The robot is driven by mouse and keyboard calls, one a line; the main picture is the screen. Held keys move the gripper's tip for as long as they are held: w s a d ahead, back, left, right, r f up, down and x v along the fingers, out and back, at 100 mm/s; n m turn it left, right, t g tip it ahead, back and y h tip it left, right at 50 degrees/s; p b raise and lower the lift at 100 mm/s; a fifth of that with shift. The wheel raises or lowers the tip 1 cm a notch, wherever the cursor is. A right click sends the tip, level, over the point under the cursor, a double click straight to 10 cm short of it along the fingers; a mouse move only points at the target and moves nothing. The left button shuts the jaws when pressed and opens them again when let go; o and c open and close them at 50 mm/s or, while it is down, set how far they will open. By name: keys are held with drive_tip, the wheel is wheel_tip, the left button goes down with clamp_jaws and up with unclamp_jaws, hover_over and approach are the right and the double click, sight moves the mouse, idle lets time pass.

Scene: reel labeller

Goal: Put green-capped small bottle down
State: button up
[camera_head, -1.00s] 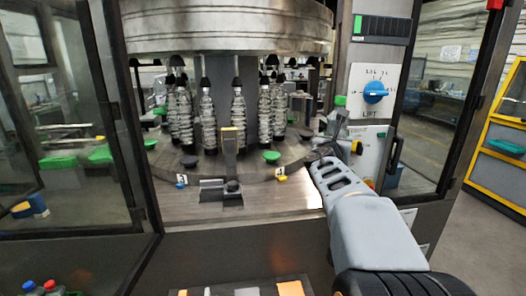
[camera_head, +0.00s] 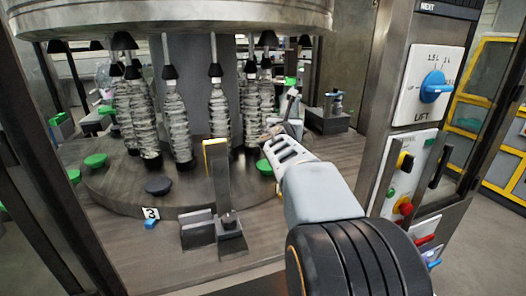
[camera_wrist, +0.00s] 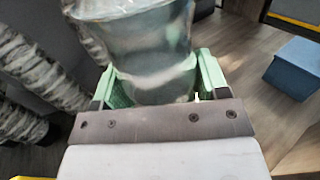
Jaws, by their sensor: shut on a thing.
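In the wrist view a clear, pale greenish bottle (camera_wrist: 150,55) stands between the two light green fingers of my gripper (camera_wrist: 157,85), which is shut on it. Its top runs out of the picture, so I cannot see a cap there. In the head view my gripper (camera_head: 284,133) reaches in over the right part of the machine's round table (camera_head: 115,190). The bottle cannot be made out clearly there. I cannot tell whether its base touches anything.
Several ribbed clear bottles (camera_head: 176,120) stand under black-tipped heads on the round table, left of my gripper. A yellow-topped metal post (camera_head: 222,185) stands in front. The control panel (camera_head: 425,85) and door frame are close on the right. A blue-grey block (camera_wrist: 295,68) shows in the wrist view.

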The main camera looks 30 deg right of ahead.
drive_tip(key=shift+w+d+f+p, duration=0.2)
drive_tip(key=shift+w+f+p, duration=0.2)
drive_tip(key=shift+w+f, duration=1.7)
drive_tip(key=shift+w+d+f+p, duration=0.2)
drive_tip(key=shift+w+f+p, duration=0.15)
drive_tip(key=shift+w+f, duration=1.65)
drive_tip(key=shift+w+d+f+p, duration=0.2)
drive_tip(key=shift+w+f+p, duration=0.2)
drive_tip(key=shift+w+f, duration=1.7)
drive_tip(key=shift+f, duration=0.1)
